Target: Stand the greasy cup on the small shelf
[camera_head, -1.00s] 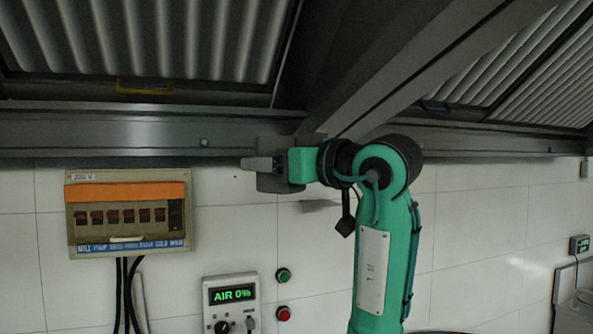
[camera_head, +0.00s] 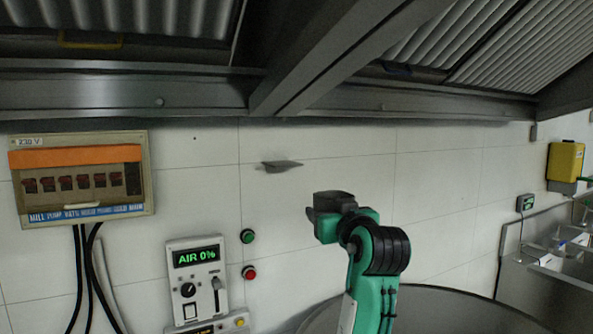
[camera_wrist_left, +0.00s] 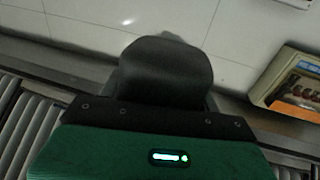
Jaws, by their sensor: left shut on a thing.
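The small shelf (camera_head: 280,166) is a thin grey plate on the tiled wall, with nothing visible standing on it. My left gripper (camera_head: 318,212) is right of and below it in the head view, with its dark jaws pointing left. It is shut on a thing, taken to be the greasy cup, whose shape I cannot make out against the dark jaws. In the left wrist view a dark rounded body fills the middle and hides the fingertips. My right gripper is not in view.
A breaker box (camera_head: 82,178) and the AIR 0% control box (camera_head: 197,283) are on the wall at left. Green (camera_head: 248,236) and red (camera_head: 249,272) buttons sit below the shelf. A grey hood beam (camera_head: 150,98) runs above. A large round metal rim (camera_head: 440,292) is at lower right.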

